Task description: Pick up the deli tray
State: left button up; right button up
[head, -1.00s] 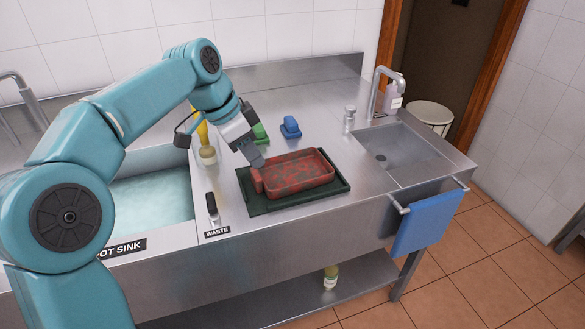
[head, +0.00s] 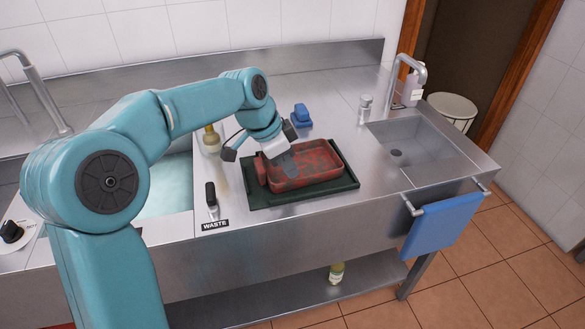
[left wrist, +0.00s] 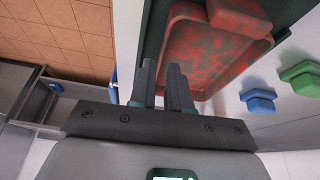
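The deli tray, a red tray with grey blotches (head: 315,175), lies on a dark green tray (head: 262,203) on the steel counter. In the left wrist view the red tray (left wrist: 205,50) fills the upper middle, with a thick red block at one end. My left gripper (head: 291,170) points down over the tray's left part. In the left wrist view its two fingers (left wrist: 161,75) stand a little apart beside the tray's rim. I cannot tell whether they touch the rim. My right gripper is not in view.
A blue object (head: 301,115) and, in the left wrist view, a green one (left wrist: 302,76) stand behind the tray. A bottle (head: 211,139), a black-handled tool (head: 211,198) and the left basin are nearby. A small sink (head: 412,150) is at the right.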

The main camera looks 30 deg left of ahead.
aim_at(299, 179)
pick_arm(q)
jog(key=shift+d+f, duration=0.1)
jog(key=shift+f, duration=0.15)
jog(key=x, duration=0.5)
jog(key=shift+w+r, duration=0.15)
jog(key=shift+w, duration=0.2)
jog(key=shift+s+r, duration=0.1)
jog(key=shift+s, duration=0.1)
jog(key=shift+w, duration=0.1)
grip_shut()
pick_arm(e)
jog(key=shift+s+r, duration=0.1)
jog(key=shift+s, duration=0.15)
pick_arm(q)
notch_tip(299, 179, up, 20)
jog(key=p, duration=0.4)
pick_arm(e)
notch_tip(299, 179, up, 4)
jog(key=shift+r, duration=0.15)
